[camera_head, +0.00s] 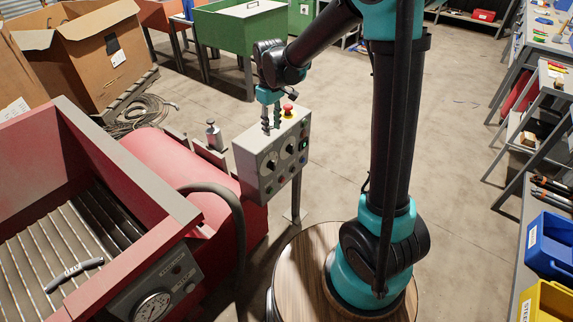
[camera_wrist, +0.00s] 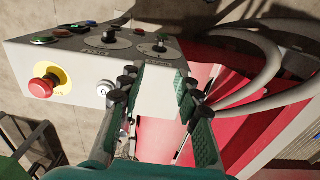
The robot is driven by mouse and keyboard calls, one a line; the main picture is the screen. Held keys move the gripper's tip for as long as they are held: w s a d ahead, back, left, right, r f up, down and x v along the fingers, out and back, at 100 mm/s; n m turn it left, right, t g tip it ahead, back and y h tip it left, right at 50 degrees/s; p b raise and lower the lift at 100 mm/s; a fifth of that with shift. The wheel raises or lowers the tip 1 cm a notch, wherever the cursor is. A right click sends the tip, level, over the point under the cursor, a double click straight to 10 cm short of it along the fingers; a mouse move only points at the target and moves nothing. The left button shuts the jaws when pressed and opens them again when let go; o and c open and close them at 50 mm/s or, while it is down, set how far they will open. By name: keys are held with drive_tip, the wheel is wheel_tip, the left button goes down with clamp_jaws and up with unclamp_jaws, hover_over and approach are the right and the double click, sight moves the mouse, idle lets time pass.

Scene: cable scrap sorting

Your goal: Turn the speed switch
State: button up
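The grey control box (camera_head: 252,168) stands on a post in the middle of the head view, and in the wrist view (camera_wrist: 75,75). Its front panel carries two black rotary knobs: one left (camera_head: 271,165) and one right (camera_head: 290,148). My gripper (camera_head: 271,118) points down over the box's top. In the wrist view my gripper (camera_wrist: 157,82) is open, with nothing visible between its fingers.
A red stop button (camera_head: 288,108) on a yellow base and a key switch (camera_wrist: 103,91) sit on the box's top near my fingers. Coloured buttons surround the knobs. A red machine (camera_head: 175,180) and a bent hose (camera_head: 235,215) lie left. Open floor (camera_head: 335,140) lies right.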

sight(272, 162)
drive_tip(key=f, duration=1.7)
drive_tip(key=shift+w+a+f, duration=0.15)
drive_tip(key=shift+a+f, duration=0.1)
drive_tip(key=shift+f, duration=0.1)
drive_tip(key=shift+c, duration=0.2)
clamp_jaws()
